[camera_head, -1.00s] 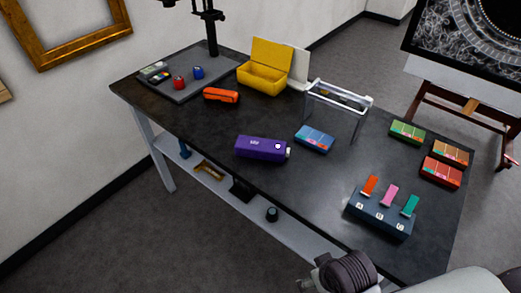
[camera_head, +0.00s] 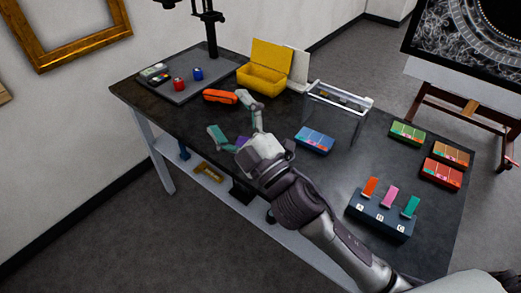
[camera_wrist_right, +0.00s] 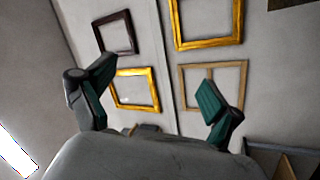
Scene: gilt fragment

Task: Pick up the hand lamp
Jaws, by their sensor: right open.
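A purple lamp-like box (camera_head: 241,141) lies on the dark table, mostly hidden now behind my right gripper. An orange device (camera_head: 220,97) lies farther back, just beyond the fingertips. I cannot tell for certain which of the two is the hand lamp. My right gripper (camera_head: 229,115) is above the table, its green-padded fingers spread and pointing towards the back left, with nothing held. The right wrist view shows the same open fingers (camera_wrist_right: 157,88) against a wall with frames, and no lamp. My left gripper is not in view.
A yellow open box (camera_head: 262,78) and a clear stand (camera_head: 338,108) are at the back. A blue box (camera_head: 315,140) lies right of the gripper. A dark block with coloured tags (camera_head: 380,217) is near the front right. A grey tray (camera_head: 190,88) holds small items.

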